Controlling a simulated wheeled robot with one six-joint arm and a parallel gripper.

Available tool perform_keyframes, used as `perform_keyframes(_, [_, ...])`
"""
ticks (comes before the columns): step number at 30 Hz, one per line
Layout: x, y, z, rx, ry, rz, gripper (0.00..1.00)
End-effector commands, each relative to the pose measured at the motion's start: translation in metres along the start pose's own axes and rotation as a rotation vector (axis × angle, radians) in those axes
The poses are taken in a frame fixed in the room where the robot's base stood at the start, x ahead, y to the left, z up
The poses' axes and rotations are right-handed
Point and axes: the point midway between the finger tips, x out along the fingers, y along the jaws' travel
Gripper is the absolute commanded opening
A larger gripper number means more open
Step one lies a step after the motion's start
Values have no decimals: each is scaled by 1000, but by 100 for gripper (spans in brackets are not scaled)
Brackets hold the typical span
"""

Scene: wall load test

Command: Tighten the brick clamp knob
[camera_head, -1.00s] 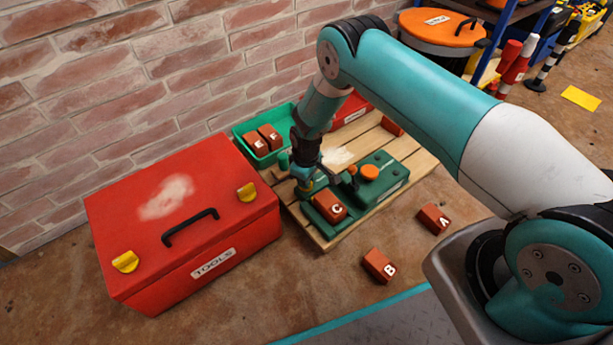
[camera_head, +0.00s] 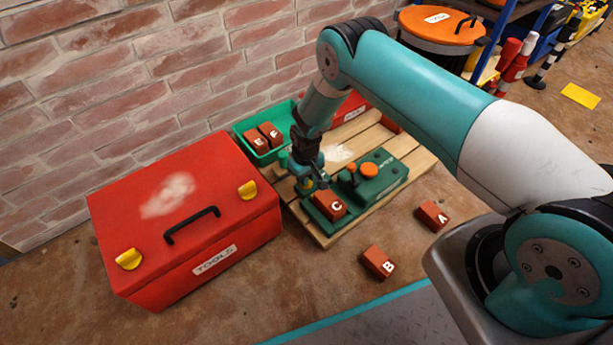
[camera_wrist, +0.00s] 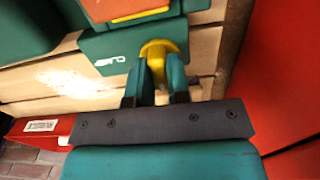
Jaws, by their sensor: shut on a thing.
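The green brick clamp (camera_head: 383,184) lies on a wooden pallet, with a brick marked C (camera_head: 330,205) on its near left part. Its yellow knob shows in the wrist view (camera_wrist: 158,52), between the two teal fingers of my gripper (camera_wrist: 157,82). In the head view my gripper (camera_head: 307,185) is at the left end of the clamp, beside brick C, and its own wrist partly hides the knob. The gripper is shut on the yellow knob. An orange round part (camera_head: 368,170) sits on top of the clamp.
A red toolbox (camera_head: 185,215) stands close left of the pallet (camera_head: 415,160). A green bin (camera_head: 243,131) holds bricks E and F behind. Bricks A (camera_head: 432,216) and B (camera_head: 378,262) lie on the floor in front. A brick wall is behind.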

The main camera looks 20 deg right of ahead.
Motion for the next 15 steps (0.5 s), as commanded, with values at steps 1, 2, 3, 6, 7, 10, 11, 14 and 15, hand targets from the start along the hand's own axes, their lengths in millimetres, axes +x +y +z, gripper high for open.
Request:
perform_keyframes(1, [-1,0,-2,3,6,1,0])
perform_keyframes(2, [-1,0,-2,3,7,1,0])
perform_keyframes(3, [-1,0,-2,3,7,1,0])
perform_keyframes(6, [-1,0,-2,2,7,1,0])
perform_keyframes(7, [-1,0,-2,2,7,1,24])
perform_keyframes(10, [-1,0,-2,2,6,1,43])
perform_keyframes(11, [-1,0,-2,2,5,1,43])
perform_keyframes(14, [-1,0,-1,1,4,0,43])
perform_keyframes(15, [0,0,-1,1,3,0,43])
